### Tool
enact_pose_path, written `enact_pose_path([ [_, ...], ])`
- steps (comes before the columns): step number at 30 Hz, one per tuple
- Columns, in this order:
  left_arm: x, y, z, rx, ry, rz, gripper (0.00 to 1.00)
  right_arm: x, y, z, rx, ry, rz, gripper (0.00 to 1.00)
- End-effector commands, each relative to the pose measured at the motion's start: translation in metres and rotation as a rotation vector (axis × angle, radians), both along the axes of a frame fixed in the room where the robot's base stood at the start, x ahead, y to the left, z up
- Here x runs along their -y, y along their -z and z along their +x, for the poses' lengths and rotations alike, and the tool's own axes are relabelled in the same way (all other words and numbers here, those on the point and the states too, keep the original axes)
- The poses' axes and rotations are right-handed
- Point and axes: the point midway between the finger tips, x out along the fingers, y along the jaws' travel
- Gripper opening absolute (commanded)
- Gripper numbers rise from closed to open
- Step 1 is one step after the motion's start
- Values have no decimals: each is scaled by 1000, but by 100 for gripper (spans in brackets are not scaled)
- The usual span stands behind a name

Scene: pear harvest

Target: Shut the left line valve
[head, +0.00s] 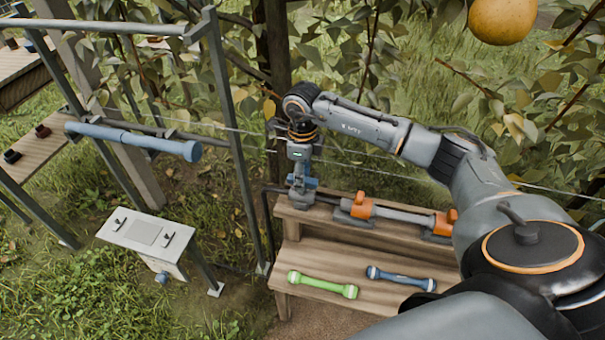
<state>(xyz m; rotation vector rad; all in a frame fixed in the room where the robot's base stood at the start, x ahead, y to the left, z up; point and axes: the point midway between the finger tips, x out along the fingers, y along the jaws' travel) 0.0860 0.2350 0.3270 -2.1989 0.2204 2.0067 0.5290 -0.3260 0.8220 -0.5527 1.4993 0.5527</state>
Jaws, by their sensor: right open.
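My right arm reaches in from the right, and its gripper (301,194) points down at the left end of the wooden bench's upper step. The gripper is open. A small blue part (308,183), which looks like a valve handle, shows right at its fingers. I cannot tell whether the fingers touch it, and the gripper hides part of it. A grey pipe (400,215) runs right from there along the step. An orange fitting (361,207) sits on the pipe to the right of the gripper, and another orange fitting (445,222) is further right. My left gripper is not in view.
On the lower step (330,262) lie a green bar (322,285) and a blue bar (401,278). A metal frame with a blue roller (132,141) and a grey box (146,231) stands left. Branches and a pear (502,20) hang behind my arm.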

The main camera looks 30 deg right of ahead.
Motion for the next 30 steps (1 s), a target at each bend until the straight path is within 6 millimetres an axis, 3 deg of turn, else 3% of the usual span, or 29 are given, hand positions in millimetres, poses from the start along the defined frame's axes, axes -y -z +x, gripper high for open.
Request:
enact_pose_path([
  [7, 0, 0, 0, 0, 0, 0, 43, 0, 1, 0, 0, 0, 0, 41],
  [13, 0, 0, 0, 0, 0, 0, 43, 0, 0, 0, 0, 0, 0, 1],
  [23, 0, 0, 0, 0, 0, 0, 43, 0, 0, 0, 1, 21, 1, 0],
  [30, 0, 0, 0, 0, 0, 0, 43, 0, 0, 0, 1, 132, 1, 0],
])
